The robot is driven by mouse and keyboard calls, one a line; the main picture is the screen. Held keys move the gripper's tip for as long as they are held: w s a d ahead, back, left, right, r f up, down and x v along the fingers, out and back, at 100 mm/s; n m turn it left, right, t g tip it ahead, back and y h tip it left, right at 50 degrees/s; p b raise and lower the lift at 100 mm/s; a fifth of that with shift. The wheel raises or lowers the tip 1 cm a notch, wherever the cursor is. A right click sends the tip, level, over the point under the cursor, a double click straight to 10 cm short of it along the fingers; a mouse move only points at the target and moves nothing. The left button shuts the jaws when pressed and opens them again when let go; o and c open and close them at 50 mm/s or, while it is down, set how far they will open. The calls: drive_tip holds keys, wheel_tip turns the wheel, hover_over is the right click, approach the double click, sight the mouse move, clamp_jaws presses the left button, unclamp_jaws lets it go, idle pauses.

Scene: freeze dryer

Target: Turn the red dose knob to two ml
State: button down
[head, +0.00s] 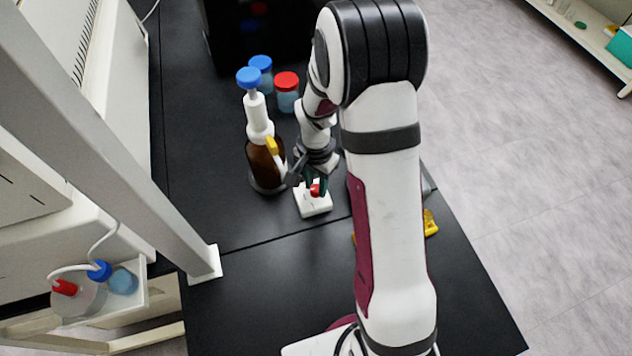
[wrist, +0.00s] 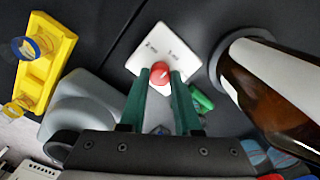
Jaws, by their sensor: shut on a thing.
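The red dose knob (wrist: 160,73) sits on a white square plate (wrist: 168,42) with two printed labels that appear to read "2 ml" and "1 ml". A white mark shows on the knob. In the head view the knob (head: 316,190) is partly hidden by my gripper, and its white base (head: 314,207) lies on the black bench. My gripper (wrist: 160,80) has its green fingers on both sides of the knob and is shut on it. It comes down from above in the head view (head: 316,182).
A brown bottle dispenser (head: 265,165) stands close to the plate's left in the head view. Blue-capped (head: 261,75) and red-capped (head: 287,92) bottles stand behind. A yellow holder (wrist: 45,65) and a grey rounded object (wrist: 80,108) are to the wrist view's left. The front bench is clear.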

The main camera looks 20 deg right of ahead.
sight(315, 187)
drive_tip(key=n, duration=0.6)
drive_tip(key=shift+a+n, duration=0.1)
drive_tip(key=shift+n, duration=2.6)
drive_tip(key=c, duration=0.6)
unclamp_jaws()
wheel_tip(315, 187, up, 16)
drive_tip(key=shift+f, duration=0.1)
